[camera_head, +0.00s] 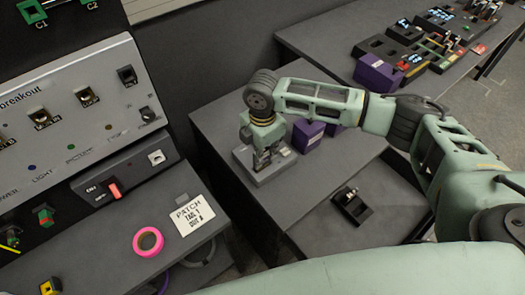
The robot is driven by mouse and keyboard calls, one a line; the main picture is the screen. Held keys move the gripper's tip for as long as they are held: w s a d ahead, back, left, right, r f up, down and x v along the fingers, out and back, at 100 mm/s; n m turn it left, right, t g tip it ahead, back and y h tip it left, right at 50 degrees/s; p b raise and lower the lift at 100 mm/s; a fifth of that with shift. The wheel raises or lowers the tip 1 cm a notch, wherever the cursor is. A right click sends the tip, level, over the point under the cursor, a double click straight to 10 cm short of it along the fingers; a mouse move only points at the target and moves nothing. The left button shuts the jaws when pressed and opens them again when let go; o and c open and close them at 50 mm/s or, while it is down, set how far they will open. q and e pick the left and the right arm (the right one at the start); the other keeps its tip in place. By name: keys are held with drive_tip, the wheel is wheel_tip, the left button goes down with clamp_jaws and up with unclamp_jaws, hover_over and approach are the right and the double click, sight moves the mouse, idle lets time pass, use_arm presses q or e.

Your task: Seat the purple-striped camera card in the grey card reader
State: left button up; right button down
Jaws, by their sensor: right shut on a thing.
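My right gripper (262,158) points down at the grey card reader (270,175), a light grey block on the dark bench left of centre. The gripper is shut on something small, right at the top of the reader. It appears to be the purple-striped camera card, but the fingers hide it and I cannot make out its stripe. I cannot tell whether the card is in the slot or just above it. My left gripper is not in view.
Purple boxes stand behind the reader (307,135) and on the far bench (376,75). A small black holder (351,204) sits on the lower surface. The breakout panel (65,115), pink tape roll (148,241) and white patch note (193,217) are at left.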

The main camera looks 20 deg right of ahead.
drive_tip(key=shift+f+p, duration=0.35)
drive_tip(key=shift+f, duration=0.85)
idle(1.6)
drive_tip(key=c, duration=1.4)
unclamp_jaws()
wheel_tip(320, 180, up, 8)
drive_tip(key=p, duration=0.8)
drive_tip(key=shift+f, duration=0.3)
